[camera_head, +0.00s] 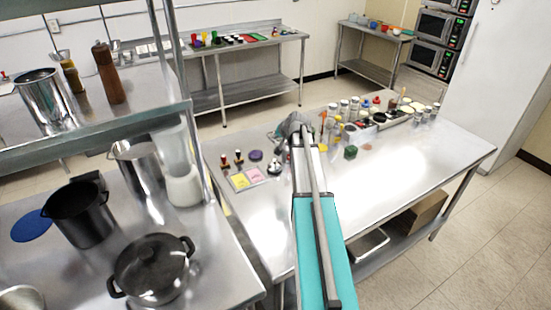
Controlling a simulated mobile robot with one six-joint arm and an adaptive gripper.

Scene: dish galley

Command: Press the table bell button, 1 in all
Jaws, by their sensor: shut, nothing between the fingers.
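A small silver dome with dark parts, which looks like the table bell (275,168), stands on the steel table just left of my arm. Its button is too small to make out. My arm reaches out over the table from the bottom of the view. My gripper (281,133) is at its far end, beyond the bell and apart from it in the picture. The gripper is shut and empty; its fingertips are small and partly hidden by the wrist.
Yellow and pink notes (248,179), two dark-handled stamps (238,159) and a purple round item (256,155) are left of the bell. Jars and bottles (355,108) crowd the table's back. A shelf with pots (84,212) stands at left. The table's right front (420,160) is clear.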

